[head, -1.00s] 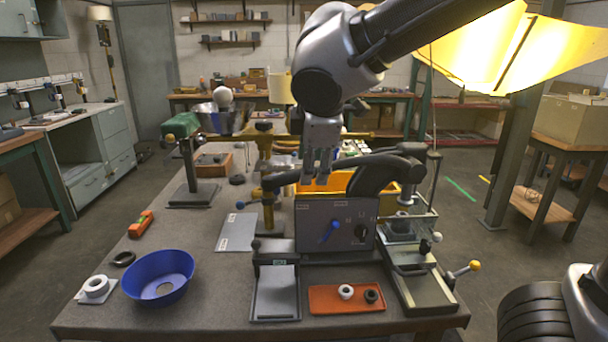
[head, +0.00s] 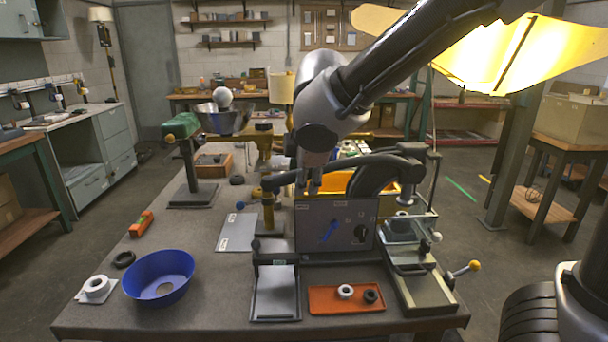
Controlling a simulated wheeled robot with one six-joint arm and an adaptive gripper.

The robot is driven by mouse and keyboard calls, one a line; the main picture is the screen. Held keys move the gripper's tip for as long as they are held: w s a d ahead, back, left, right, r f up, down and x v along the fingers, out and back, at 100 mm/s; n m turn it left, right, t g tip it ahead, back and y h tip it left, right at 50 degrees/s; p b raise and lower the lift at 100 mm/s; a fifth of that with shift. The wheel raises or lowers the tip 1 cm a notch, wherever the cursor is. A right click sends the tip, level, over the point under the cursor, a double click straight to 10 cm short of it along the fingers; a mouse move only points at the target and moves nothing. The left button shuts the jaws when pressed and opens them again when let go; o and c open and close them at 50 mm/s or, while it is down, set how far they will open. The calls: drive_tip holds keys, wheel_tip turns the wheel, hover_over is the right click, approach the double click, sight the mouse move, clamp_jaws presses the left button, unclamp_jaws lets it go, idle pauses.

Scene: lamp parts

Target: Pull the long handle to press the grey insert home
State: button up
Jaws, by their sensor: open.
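A black press-like arm (head: 375,178) curves over the grey panel box (head: 312,235) in the middle of the bench. A long bar runs left from it, towards a brass post (head: 268,212). A small lever with a blue ball end (head: 240,205) sticks out left of this post. Another lever with a yellow ball end (head: 474,266) stands at the right, by a slide fixture (head: 422,290). I cannot tell which is the long handle. I cannot make out the grey insert. My gripper (head: 314,187) is open, pointing down at the bar, above the box; contact is unclear.
A blue bowl (head: 158,288), a white ring part (head: 96,287) and an orange level (head: 141,223) lie at the left. In front are a grey tray (head: 261,313) and an orange tray (head: 325,302) with two rings.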

clamp_jaws()
drive_tip(key=shift+r, duration=0.1)
